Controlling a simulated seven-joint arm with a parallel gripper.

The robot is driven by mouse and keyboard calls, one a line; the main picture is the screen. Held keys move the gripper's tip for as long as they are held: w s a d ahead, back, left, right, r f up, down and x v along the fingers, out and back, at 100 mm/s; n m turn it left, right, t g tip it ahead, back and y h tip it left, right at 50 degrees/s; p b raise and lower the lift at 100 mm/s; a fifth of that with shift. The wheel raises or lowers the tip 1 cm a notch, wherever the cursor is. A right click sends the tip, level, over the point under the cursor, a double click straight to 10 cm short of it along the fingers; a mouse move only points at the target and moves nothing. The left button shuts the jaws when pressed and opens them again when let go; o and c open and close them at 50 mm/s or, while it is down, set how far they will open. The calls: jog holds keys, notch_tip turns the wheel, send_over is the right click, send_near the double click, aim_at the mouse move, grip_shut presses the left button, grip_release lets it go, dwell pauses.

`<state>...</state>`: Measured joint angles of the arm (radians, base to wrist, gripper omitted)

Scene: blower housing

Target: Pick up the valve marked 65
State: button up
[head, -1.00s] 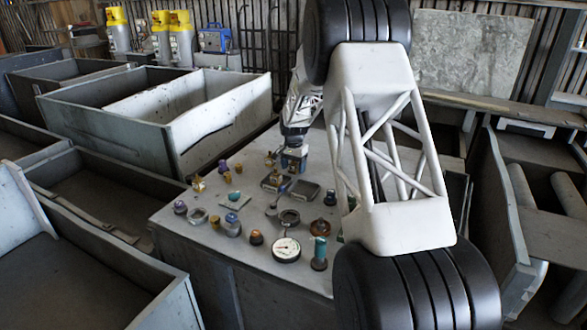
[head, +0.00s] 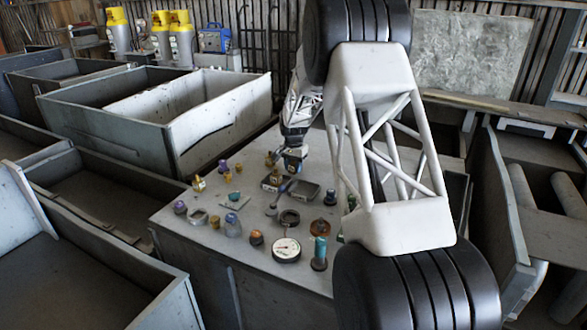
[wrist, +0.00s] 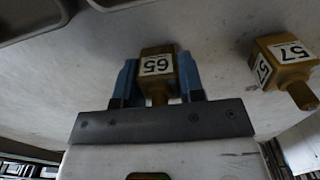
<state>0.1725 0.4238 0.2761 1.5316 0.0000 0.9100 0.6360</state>
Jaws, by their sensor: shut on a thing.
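The valve marked 65 (wrist: 157,66) is a small brass-coloured block with a white label and a round stem. In the wrist view it sits between the two blue fingers of my gripper (wrist: 157,80), which are shut on it. The label reads upside down and the stem points toward the gripper's palm. In the head view my gripper (head: 288,172) is over the back part of the table near two dark trays. The valve is too small there to read its mark.
A similar brass valve marked 57 (wrist: 284,62) stands close to the right of my gripper in the wrist view. A round white gauge (head: 286,249), a teal-topped cylinder (head: 319,254) and several small parts crowd the front of the grey table (head: 190,240). Large metal bins (head: 120,125) stand left.

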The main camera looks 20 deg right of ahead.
jog(key=shift+r, duration=0.1)
jog(key=shift+r, duration=0.7)
notch_tip(320, 180, up, 2)
jog(key=shift+r, duration=0.1)
jog(key=s+a, duration=0.1)
jog(key=s, duration=0.9)
jog(key=s+a+r, duration=0.1)
jog(key=s, duration=0.4)
jog(key=shift+s+a+r, duration=0.1)
jog(key=shift+s+a, duration=0.2)
jog(key=shift+s, duration=0.05)
